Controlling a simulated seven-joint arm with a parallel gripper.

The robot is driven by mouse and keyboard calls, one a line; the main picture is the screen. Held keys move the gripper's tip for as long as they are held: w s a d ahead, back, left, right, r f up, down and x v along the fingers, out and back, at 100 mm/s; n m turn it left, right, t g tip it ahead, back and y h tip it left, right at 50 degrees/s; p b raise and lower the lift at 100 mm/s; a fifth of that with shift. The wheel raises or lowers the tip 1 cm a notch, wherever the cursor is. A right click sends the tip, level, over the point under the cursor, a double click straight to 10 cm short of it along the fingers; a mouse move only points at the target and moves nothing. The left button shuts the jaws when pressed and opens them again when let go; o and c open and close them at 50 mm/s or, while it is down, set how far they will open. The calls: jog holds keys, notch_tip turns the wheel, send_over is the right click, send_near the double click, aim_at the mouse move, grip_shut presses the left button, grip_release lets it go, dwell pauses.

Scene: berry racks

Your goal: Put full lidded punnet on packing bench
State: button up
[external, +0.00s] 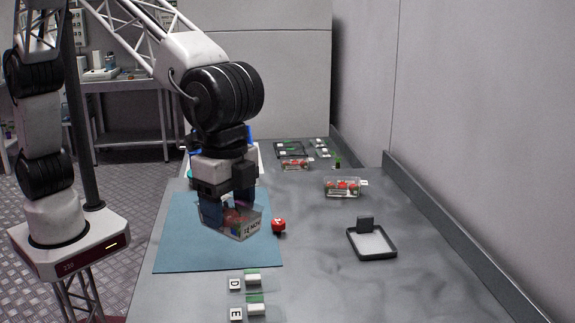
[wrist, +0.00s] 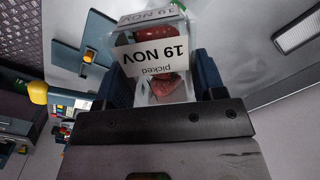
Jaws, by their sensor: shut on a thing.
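My gripper (external: 229,205) is shut on a clear punnet (external: 236,222) holding red berries, above the blue mat (external: 180,250). In the wrist view, the punnet (wrist: 155,70) sits between the two dark fingers, with berries showing above and below its white label. The label reads "19 NOV" and "picked", upside down. The clear plastic makes it hard to tell how the lid sits. The grey packing bench (external: 320,275) runs under the mat and along the wall. Another clear punnet of red berries (external: 342,188) stands on the bench to the right.
A red berry-like item (external: 278,226) is just right of the held punnet. A black-rimmed tray (external: 372,242) lies farther right. Tags D (external: 235,284) and E (external: 236,314) sit in front. Another punnet (external: 295,164) stands at the back. The bench's front right is clear.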

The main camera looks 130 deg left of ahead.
jog(key=s+a+f+n, duration=0.2)
jog(key=s+a, duration=0.2)
jog(key=a, duration=0.8)
jog(key=s+a+f+n, duration=0.3)
jog(key=a, duration=0.9)
jog(key=s+a+f+n, duration=0.2)
jog(key=s+a, duration=0.2)
jog(key=a, duration=0.9)
jog(key=s+a+f+n, duration=0.3)
jog(key=s+a, duration=1)
jog(key=s+a+f+n, duration=0.3)
jog(key=s+a+f, duration=0.1)
jog(key=s+a, duration=0.9)
jog(key=shift+s+a+n, duration=0.25)
jog(key=shift+n, duration=0.05)
jog(key=shift+f, duration=3.05)
jog(key=shift+f, duration=1.85)
